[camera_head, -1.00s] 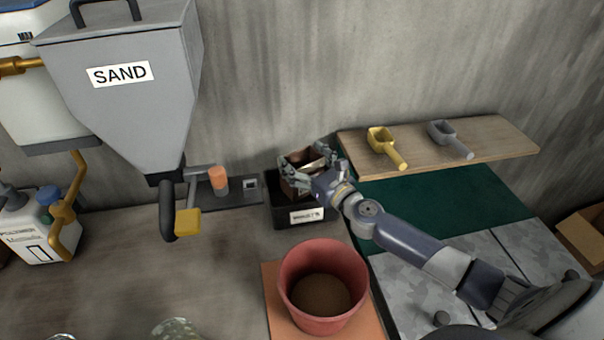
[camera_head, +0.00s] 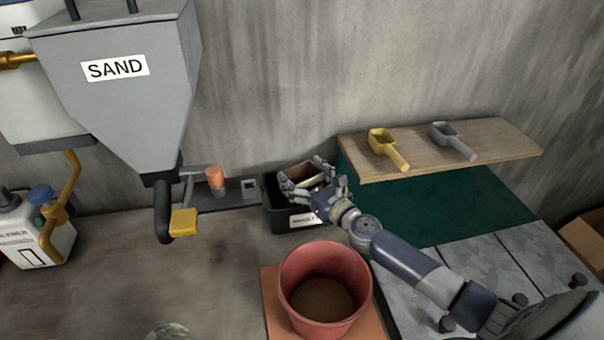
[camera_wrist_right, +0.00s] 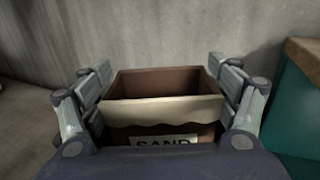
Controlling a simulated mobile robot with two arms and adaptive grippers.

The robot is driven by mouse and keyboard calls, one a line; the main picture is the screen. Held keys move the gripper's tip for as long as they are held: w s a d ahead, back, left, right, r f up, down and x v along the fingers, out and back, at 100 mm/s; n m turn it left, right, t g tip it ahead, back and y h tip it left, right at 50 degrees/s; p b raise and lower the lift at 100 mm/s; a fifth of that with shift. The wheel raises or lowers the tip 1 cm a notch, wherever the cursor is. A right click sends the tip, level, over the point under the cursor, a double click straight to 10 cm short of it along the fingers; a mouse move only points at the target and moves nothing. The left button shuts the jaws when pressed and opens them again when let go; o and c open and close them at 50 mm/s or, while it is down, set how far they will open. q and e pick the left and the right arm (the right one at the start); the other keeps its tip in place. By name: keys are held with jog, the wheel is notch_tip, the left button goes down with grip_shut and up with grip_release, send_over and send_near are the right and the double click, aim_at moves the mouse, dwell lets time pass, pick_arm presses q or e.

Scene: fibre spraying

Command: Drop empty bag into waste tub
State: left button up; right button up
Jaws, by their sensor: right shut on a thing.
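My right gripper (camera_head: 305,182) is shut on the empty bag (camera_head: 298,171), a brown, open-topped bag with a cream upper edge. The right wrist view shows the bag (camera_wrist_right: 165,110) between the two sets of fingers (camera_wrist_right: 152,72), with a SAND label partly cut off below and its inside looking empty. The black waste tub (camera_head: 280,219) stands against the back wall, with a white label too small to read surely. The bag is at the tub's opening and hides part of it; I cannot tell how far inside it is.
A red bucket (camera_head: 325,262) with brown contents stands in front of the tub. A SAND hopper (camera_head: 120,100) with a yellow-handled outlet hangs at left. A wooden shelf (camera_head: 500,140) with a yellow scoop (camera_head: 385,145) and a grey scoop (camera_head: 450,138) is at right.

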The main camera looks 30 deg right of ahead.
jog(key=o, duration=2)
pick_arm(q)
jog(key=shift+a, duration=0.15)
pick_arm(e)
jog(key=shift+o, duration=0.2)
pick_arm(q)
jog(key=shift+a, duration=0.15)
pick_arm(e)
jog(key=shift+r, duration=0.1)
jog(key=shift+r+p, duration=0.4)
jog(key=shift+r, duration=0.15)
pick_arm(q)
jog(key=shift+w+f+b, duration=0.15)
jog(key=shift+f+b, duration=0.65)
jog(key=shift+b, duration=0.45)
pick_arm(e)
jog(key=s+d, duration=0.1)
jog(key=s, duration=1.1)
jog(key=shift+d, duration=0.35)
